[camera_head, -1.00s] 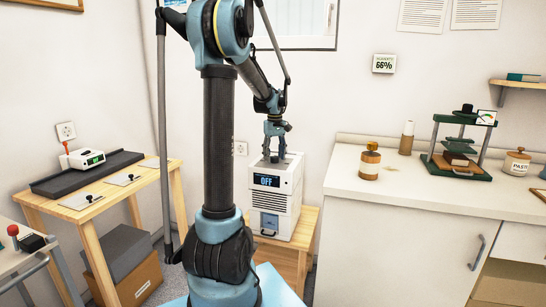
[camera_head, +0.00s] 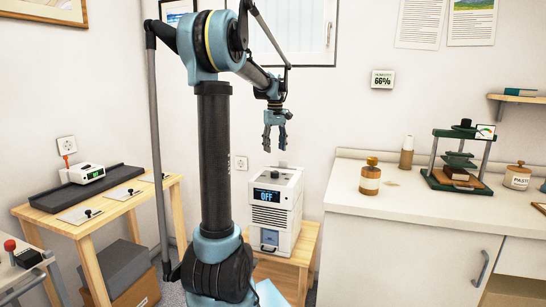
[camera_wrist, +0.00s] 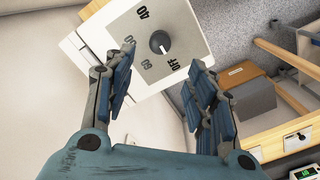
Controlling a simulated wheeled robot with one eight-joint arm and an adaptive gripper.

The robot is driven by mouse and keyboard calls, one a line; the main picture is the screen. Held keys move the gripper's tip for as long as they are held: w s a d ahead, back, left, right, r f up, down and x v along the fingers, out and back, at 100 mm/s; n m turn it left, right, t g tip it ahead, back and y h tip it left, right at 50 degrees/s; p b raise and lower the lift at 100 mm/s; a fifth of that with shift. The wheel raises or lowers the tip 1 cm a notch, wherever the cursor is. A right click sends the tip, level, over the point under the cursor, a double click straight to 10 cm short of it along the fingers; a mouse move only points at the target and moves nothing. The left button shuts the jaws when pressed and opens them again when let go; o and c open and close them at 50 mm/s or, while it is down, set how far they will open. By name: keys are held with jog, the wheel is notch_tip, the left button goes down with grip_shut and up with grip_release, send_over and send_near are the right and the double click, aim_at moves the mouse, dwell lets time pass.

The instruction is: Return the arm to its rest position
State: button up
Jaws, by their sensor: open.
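My arm rises in the middle of the head view and reaches over to the right. My gripper (camera_head: 275,145) hangs fingers-down above the white dehumidifier-like unit (camera_head: 288,222), clear of its top, with its fingers apart and nothing between them. The unit's display reads OFF. In the wrist view the spread fingers of my gripper (camera_wrist: 160,100) frame the unit's top panel (camera_wrist: 185,20). A dark knob (camera_wrist: 160,42) there sits on a dial marked 40, 60 and OFF, with its pointer near OFF.
The unit stands on a low wooden table (camera_head: 300,262). A white counter (camera_head: 400,205) at right holds a bottle (camera_head: 370,178), a green press (camera_head: 458,160) and a paste jar (camera_head: 517,177). A wooden bench (camera_head: 150,195) stands at left. A wall display (camera_head: 382,79) reads 66%.

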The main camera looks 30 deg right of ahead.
jog(key=shift+r, duration=0.45)
jog(key=s+a+f, duration=0.2)
jog(key=s+a, duration=0.1)
jog(key=a, duration=0.9)
jog(key=s+a+f, duration=0.2)
jog(key=s+a, duration=0.2)
jog(key=a, duration=0.9)
jog(key=s+a+f+n+t, duration=0.1)
jog(key=s+a+f+t, duration=0.1)
jog(key=s+a+f, duration=1.3)
notch_tip(320, 180, down, 3)
jog(key=shift+s+a+r, duration=0.15)
jog(key=shift+s+a, duration=0.2)
jog(key=shift+s, duration=0.3)
